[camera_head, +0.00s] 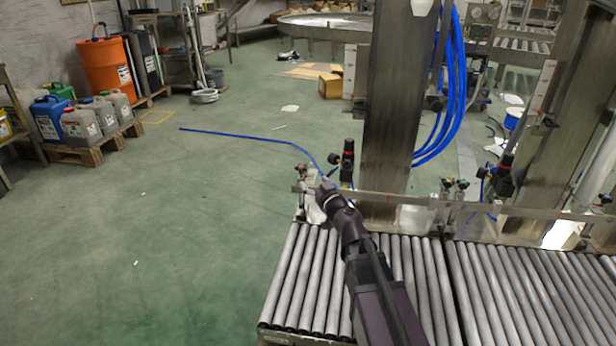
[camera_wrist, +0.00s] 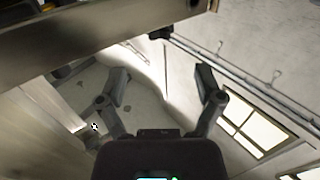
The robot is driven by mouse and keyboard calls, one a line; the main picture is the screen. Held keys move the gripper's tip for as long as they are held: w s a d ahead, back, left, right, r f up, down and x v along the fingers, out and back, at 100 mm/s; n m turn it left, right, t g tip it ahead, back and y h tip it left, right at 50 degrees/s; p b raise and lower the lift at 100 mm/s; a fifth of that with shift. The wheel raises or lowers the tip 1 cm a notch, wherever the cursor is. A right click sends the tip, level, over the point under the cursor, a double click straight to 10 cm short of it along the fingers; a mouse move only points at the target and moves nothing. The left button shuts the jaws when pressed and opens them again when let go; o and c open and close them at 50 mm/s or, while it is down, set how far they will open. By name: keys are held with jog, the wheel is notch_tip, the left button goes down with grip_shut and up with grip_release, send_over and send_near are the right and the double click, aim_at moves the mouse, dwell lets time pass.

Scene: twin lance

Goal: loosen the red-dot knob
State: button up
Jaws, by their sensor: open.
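My gripper (camera_head: 324,188) reaches over the rollers to the rail in the head view. In the wrist view its two fingers (camera_wrist: 162,76) are spread apart, with nothing between them. A small fitting with a reddish spot (camera_head: 302,168) stands at the rail's left end, just left of and beyond my gripper. A black valve unit with a red band (camera_head: 347,150) stands to the right. Which one bears the red dot is too small to tell. No red dot shows in the wrist view.
The roller conveyor (camera_head: 290,275) lies below my arm. A metal column (camera_head: 392,110) with blue hoses (camera_head: 455,90) rises right of my gripper. A blue tube (camera_head: 235,135) sticks out left. Wrist view: a metal beam (camera_wrist: 90,40) is close at upper left. Green floor at left is open.

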jog(key=shift+v, duration=1.45)
jog(key=s+f+g+p, duration=0.3)
jog(key=s+g+p, duration=0.7)
jog(key=s, duration=0.1)
jog(key=s+d+m+g+h+p, duration=0.5)
jog(key=s+d, duration=0.5)
jog(key=d, duration=0.3)
jog(key=g+h, duration=0.1)
jog(key=h, duration=0.1)
jog(key=shift+s+h, duration=0.25)
jog(key=shift+h, duration=0.05)
jog(key=shift+f, duration=0.1)
jog(key=c, duration=0.4)
